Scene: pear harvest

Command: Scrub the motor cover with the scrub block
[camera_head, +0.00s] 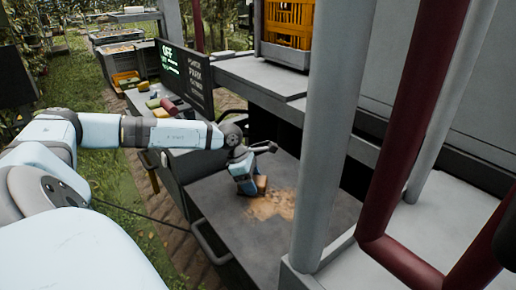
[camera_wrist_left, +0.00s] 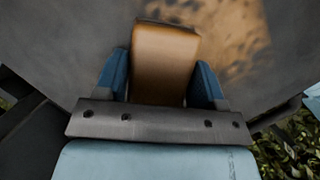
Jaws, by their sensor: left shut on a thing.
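My left gripper (camera_head: 253,187) is shut on the scrub block (camera_head: 262,183), a tan-brown block. In the left wrist view the block (camera_wrist_left: 165,60) sits between the two blue fingers of the left gripper (camera_wrist_left: 163,80). The motor cover (camera_head: 222,215) is a flat dark grey panel in the middle of the head view. A tan, patchy stain (camera_head: 272,205) lies on it, just below and right of the block. The stain also shows in the left wrist view (camera_wrist_left: 225,35), beside the block's far end. The block is at or very near the cover; exact contact is unclear. My right gripper is not in view.
A grey post (camera_head: 335,130) and a dark red bent pipe (camera_head: 410,130) stand right of the cover. A dark sign (camera_head: 186,78) and several coloured blocks (camera_head: 160,104) are at the back left. A yellow crate (camera_head: 289,25) sits on a shelf above. A handle rail (camera_head: 207,245) edges the cover's left side.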

